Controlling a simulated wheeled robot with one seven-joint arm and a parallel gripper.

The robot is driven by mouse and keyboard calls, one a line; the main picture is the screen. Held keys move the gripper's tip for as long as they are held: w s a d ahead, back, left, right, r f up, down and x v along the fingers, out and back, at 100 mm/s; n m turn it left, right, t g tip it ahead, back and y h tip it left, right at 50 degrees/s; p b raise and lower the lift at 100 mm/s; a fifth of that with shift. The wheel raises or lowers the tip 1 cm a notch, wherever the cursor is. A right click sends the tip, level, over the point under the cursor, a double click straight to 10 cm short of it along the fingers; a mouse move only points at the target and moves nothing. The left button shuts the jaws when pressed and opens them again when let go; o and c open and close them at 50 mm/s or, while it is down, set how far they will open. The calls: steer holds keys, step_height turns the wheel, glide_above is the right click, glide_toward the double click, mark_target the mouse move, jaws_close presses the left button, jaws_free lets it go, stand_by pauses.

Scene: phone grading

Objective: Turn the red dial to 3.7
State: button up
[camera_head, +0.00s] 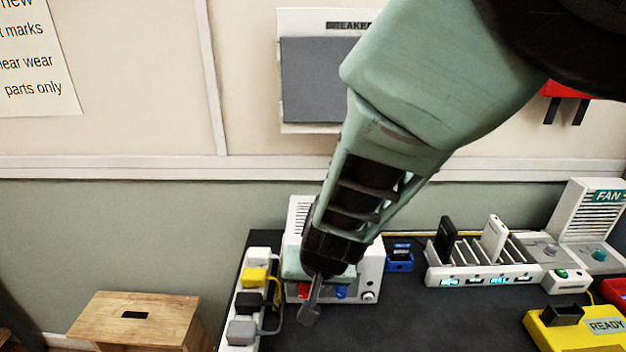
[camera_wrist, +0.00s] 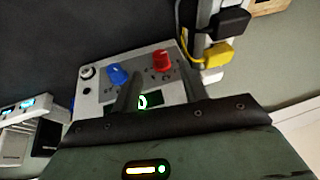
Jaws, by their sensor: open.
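The red dial (camera_head: 303,290) sits on the front of a white box-shaped unit (camera_head: 370,275), left of a blue dial (camera_head: 341,291). In the wrist view the red dial (camera_wrist: 162,61) and blue dial (camera_wrist: 117,74) show on the panel, with a small dark display (camera_wrist: 150,101) whose green reading is mostly hidden by a finger. My gripper (camera_head: 311,305) is in front of the unit, pointing down. In the wrist view my gripper (camera_wrist: 158,72) is open, and the red dial appears between its two fingers. I cannot tell whether they touch it. The dial's setting is not readable.
A white power strip (camera_head: 241,330) with yellow, black and grey plugs stands close left of the unit. A blue box (camera_head: 399,259) and a white rack (camera_head: 485,275) of phones stand to the right. The dark table (camera_head: 430,325) is clear in front.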

mark_target(306, 291)
steer(key=shift+b+x, duration=0.7)
steer(key=shift+x, duration=1.65)
jaws_close()
steer(key=shift+f+b, duration=0.2)
steer(key=shift+b, duration=0.8)
